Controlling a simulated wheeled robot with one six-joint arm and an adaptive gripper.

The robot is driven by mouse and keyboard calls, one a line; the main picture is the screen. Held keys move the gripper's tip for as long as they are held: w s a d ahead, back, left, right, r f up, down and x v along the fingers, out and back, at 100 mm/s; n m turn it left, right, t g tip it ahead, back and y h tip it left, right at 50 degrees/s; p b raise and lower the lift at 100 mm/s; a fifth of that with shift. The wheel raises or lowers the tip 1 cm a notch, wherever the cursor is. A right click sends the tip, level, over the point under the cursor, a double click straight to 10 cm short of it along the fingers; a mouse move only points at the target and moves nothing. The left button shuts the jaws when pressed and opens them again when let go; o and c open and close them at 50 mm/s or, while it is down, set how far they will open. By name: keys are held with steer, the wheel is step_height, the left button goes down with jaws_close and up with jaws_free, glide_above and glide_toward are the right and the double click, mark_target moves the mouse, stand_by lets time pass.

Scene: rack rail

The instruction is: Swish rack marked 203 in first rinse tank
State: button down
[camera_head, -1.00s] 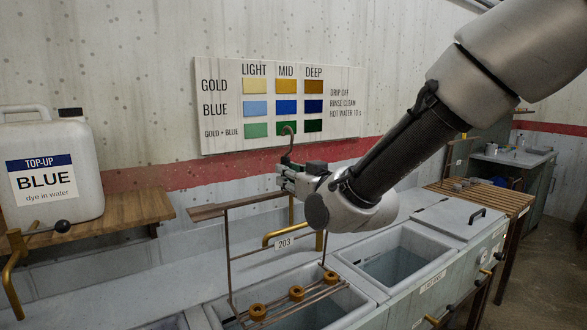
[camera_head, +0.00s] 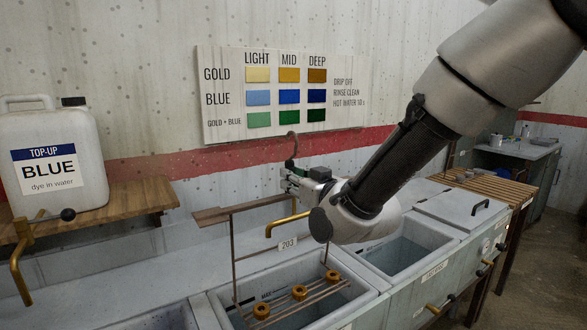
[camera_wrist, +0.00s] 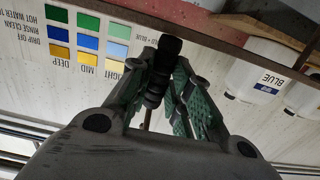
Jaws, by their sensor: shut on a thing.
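The rack marked 203 (camera_head: 233,258) is a thin brown wire frame with a flat bar on top and a small number tag (camera_head: 288,243). Three gold-brown rings (camera_head: 299,292) sit on its bottom rods. It hangs upright at the mouth of a grey tank (camera_head: 372,296) with a MAX mark inside; I cannot read this tank's name. My gripper (camera_head: 294,180) is above the rack's right part, shut on its dark grip (camera_wrist: 160,72), which shows between the green finger pads in the wrist view. A hook (camera_head: 292,146) rises above the fingers. The rings' height against the liquid is unclear.
Another open tank (camera_head: 440,247) with liquid adjoins on the right, then a closed lid (camera_head: 462,212) and a slatted bench (camera_head: 490,188). A brass spout (camera_head: 283,225) stands behind the rack. A jug of blue dye (camera_head: 52,155) stands on a wooden shelf (camera_head: 135,200) at left.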

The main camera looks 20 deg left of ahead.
step_height(320, 180, down, 15)
steer(key=shift+r, duration=0.15)
stand_by(0.4)
steer(key=shift+v, duration=0.8)
steer(key=shift+w+a, duration=0.1)
steer(key=x, duration=0.3)
stand_by(0.7)
stand_by(2.3)
